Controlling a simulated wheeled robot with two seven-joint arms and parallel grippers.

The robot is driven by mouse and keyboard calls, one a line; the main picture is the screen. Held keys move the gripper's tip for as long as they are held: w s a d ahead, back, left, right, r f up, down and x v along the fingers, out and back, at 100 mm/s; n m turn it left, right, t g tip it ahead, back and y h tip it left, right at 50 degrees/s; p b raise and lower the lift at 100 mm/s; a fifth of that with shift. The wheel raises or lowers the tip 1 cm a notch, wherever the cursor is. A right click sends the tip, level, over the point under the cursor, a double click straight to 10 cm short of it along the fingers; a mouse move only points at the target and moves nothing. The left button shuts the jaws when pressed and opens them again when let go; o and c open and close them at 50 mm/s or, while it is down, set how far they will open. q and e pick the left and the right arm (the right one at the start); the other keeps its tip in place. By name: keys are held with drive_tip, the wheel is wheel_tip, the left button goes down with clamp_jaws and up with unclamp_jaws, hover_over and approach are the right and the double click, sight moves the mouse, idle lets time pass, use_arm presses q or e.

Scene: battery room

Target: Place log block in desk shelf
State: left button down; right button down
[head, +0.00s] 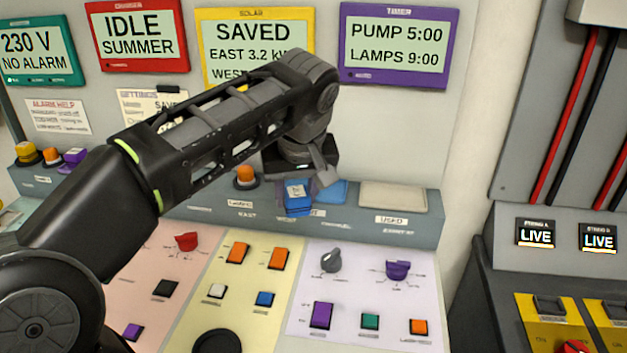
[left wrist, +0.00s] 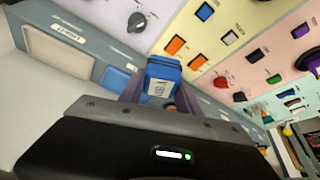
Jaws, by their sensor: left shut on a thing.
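My left gripper (head: 312,178) is shut on a small blue block (head: 297,198) with a white label, which I take to be the log block; its print is too small to read. In the left wrist view the block (left wrist: 163,72) stands out beyond the gripper's body. The blue-grey shelf (head: 415,234) runs along the foot of the panel wall, above the sloping control desk. The block hangs in front of or over this shelf; I cannot tell whether it touches it. My right gripper is not in view.
On the shelf, a flat blue pad (head: 333,190) lies just right of the block, then a cream pad (head: 393,197) with a "USED" label. An orange button (head: 246,177) stands to the left. Knobs and switches cover the desk (head: 375,290) below. Screens hang above.

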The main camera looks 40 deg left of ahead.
use_arm(q)
drive_tip(key=w+a+p, duration=0.1)
drive_tip(key=w+a, duration=0.1)
drive_tip(key=w, duration=0.3)
drive_tip(key=w+a+f+p, duration=0.1)
drive_tip(key=w+a+p, duration=0.1)
drive_tip(key=w, duration=0.3)
drive_tip(key=w+a+f+p, duration=0.1)
drive_tip(key=w+a, duration=0.3)
drive_tip(key=w, duration=0.1)
drive_tip(key=shift+w+a+f, duration=0.1)
drive_tip(key=shift+a+f, duration=0.1)
drive_tip(key=shift+f, duration=0.4)
wheel_tip(320, 180, down, 3)
drive_tip(key=shift+r, duration=0.1)
drive_tip(key=shift+f+p, duration=0.3)
drive_tip(key=shift+p, duration=0.25)
drive_tip(key=shift+w+f, duration=0.15)
drive_tip(key=shift+f, duration=0.05)
drive_tip(key=shift+f, duration=0.1)
